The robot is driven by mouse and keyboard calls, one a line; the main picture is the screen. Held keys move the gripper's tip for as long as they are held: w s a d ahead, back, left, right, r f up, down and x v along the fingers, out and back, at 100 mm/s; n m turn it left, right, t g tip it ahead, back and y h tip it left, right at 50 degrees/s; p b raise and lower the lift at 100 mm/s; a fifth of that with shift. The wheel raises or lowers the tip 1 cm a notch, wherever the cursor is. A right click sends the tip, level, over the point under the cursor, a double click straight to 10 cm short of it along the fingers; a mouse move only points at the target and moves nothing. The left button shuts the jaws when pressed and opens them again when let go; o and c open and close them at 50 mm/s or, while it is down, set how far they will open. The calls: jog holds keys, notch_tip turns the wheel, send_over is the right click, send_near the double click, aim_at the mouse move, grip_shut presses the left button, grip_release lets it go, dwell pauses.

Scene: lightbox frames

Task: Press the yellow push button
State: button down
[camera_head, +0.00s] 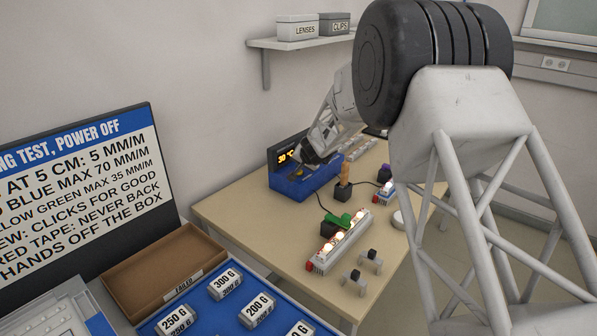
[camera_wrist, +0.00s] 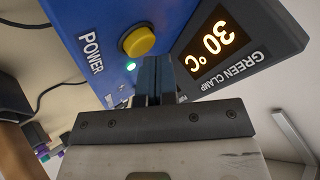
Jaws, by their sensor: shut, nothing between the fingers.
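The yellow push button (camera_wrist: 140,41) is a round cap on the face of a blue box (camera_wrist: 80,22), beside a lit green light (camera_wrist: 130,66) and the word POWER. My gripper (camera_wrist: 155,62) is shut and empty; its fingertips are close to the blue box, just to the right of the button in the wrist view. I cannot tell whether they touch the box. In the head view the blue box (camera_head: 297,188) stands at the back of the table, and my gripper (camera_head: 308,160) is over it. The button is hidden there.
A display reading 30 °C (camera_wrist: 216,42) adjoins the box. On the table (camera_head: 235,215) are a lit lamp strip (camera_head: 340,244), a green clamp (camera_head: 338,220), cables and small black-topped parts (camera_head: 355,277). A shelf with boxes (camera_head: 297,28) hangs above. Weights fill a blue tray in front.

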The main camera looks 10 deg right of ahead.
aim_at(301, 171)
jog(key=shift+r, duration=0.1)
jog(key=shift+r, duration=2.9)
jog(key=shift+s+r, duration=0.2)
jog(key=s+r+n+g, duration=0.1)
jog(key=s+r, duration=0.3)
jog(key=s, duration=0.6)
jog(key=s+d+r+n+g, duration=0.1)
jog(key=s+r, duration=0.4)
jog(key=s, duration=0.4)
jog(key=s+r+n+g, duration=0.1)
jog(key=s+r, duration=0.3)
jog(key=s, duration=0.6)
jog(key=s+d+f+g+h, duration=0.1)
jog(key=s+d, duration=0.2)
jog(key=s, duration=1.4)
jog(key=s+d+f+n+g+h, duration=0.1)
jog(key=s+d+f+g+h, duration=0.1)
jog(key=s, duration=1.6)
jog(key=shift+s+d+n, duration=0.3)
jog(key=shift+d, duration=0.3)
